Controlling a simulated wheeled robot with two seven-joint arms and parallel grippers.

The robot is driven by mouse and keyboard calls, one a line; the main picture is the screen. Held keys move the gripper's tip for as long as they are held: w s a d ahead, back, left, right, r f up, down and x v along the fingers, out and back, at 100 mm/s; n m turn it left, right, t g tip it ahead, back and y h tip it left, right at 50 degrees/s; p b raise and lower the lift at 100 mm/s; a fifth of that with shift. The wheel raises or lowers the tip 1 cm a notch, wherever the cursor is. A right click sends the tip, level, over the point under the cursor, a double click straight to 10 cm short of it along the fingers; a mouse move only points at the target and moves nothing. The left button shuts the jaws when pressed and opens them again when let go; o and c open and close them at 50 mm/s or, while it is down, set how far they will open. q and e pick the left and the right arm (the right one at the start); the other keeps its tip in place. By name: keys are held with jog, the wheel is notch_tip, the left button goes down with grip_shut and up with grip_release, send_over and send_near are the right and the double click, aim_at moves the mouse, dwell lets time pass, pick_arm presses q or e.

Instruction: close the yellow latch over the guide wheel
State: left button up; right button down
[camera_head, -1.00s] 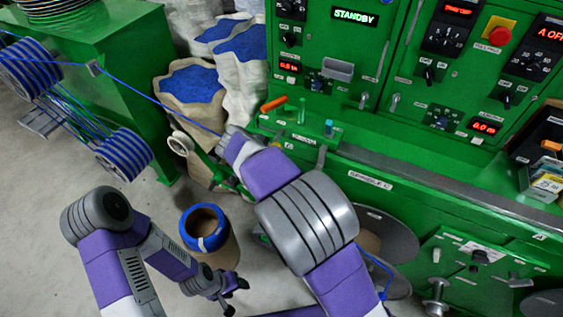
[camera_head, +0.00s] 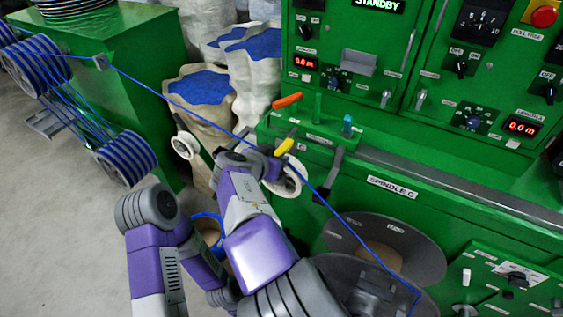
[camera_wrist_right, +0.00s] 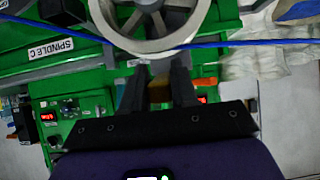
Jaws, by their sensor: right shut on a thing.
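The yellow latch (camera_head: 285,146) stands tilted up above the white guide wheel (camera_head: 291,184) on the green machine. In the right wrist view the wheel (camera_wrist_right: 150,42) is a large pale ring at the top. My right gripper (camera_head: 271,168) is at the wheel, with its arm hiding part of it. In the right wrist view its dark fingers (camera_wrist_right: 158,92) are shut on a yellowish piece, apparently the latch. The blue cable (camera_head: 200,113) runs past the wheel and down to the reel at lower right. My left gripper's fingers are hidden behind my right arm.
An orange handle (camera_head: 287,100) and a small blue-topped part (camera_head: 347,126) stand on the machine's ledge. Another white wheel (camera_head: 185,146) is to the left. Sacks of blue pellets (camera_head: 200,88) stand behind. A dark reel (camera_head: 385,248) is at lower right.

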jog(key=shift+f, duration=0.1)
jog(key=c, duration=1)
grip_release()
jog(key=shift+o, duration=0.2)
jog(key=shift+s, duration=0.1)
jog(key=p+v, duration=0.1)
jog(key=v, duration=0.6)
jog(key=shift+s+a, duration=0.1)
jog(key=shift+s, duration=0.05)
